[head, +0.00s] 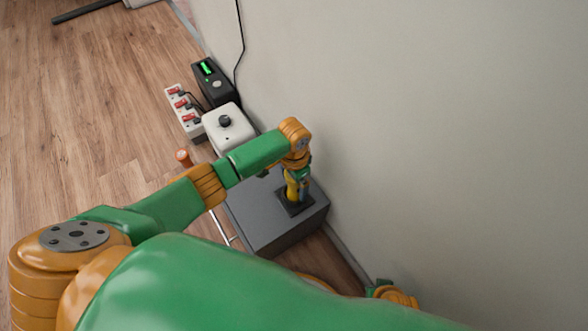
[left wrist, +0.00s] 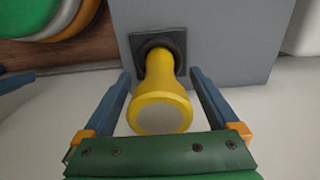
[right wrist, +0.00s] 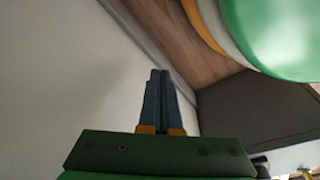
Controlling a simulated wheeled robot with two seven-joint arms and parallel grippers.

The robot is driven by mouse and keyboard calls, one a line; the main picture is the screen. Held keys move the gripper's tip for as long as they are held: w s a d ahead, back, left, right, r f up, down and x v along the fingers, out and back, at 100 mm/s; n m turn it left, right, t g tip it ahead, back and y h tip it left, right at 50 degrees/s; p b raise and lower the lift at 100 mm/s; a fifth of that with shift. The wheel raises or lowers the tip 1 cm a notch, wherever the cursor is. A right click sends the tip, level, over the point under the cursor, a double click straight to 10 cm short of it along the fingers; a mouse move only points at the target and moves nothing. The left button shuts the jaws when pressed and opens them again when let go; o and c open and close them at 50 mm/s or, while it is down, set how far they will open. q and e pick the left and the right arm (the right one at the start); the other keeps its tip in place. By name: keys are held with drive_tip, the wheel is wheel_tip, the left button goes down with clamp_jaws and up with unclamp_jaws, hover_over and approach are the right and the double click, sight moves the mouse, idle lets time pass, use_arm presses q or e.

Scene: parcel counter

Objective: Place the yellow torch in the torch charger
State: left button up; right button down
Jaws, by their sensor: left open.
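The yellow torch (head: 291,188) stands in the dark square torch charger (head: 297,208) on top of a grey box (head: 262,215). In the left wrist view the torch (left wrist: 160,108) has its narrow end inside the charger's round opening (left wrist: 136,42) and its wide pale-faced head towards the camera. My left gripper (left wrist: 158,74) is open, with one finger on each side of the torch and visible gaps between. In the head view my left gripper (head: 298,178) partly hides the torch. My right gripper (right wrist: 160,74) has its fingers together, with nothing between them, away from the torch.
A white box with a dark knob (head: 229,130), a power strip with red switches (head: 184,110) and a black device with a green display (head: 213,83) stand beyond the grey box. A small orange-topped item (head: 183,156) is nearby. The wall (head: 430,130) runs close along the right.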

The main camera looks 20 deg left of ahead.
use_arm(q)
wheel_tip(320, 180, up, 3)
drive_tip(key=shift+p, duration=0.75)
wheel_tip(320, 180, up, 8)
drive_tip(key=p, duration=0.4)
drive_tip(key=shift+f, duration=0.2)
drive_tip(key=shift+r, duration=0.4)
use_arm(e)
drive_tip(key=s+d+f, duration=0.1)
drive_tip(key=s+d, duration=0.3)
drive_tip(key=s, duration=0.2)
drive_tip(key=shift+f+h, duration=0.15)
drive_tip(key=shift+h, duration=0.15)
drive_tip(key=shift+w, duration=0.1)
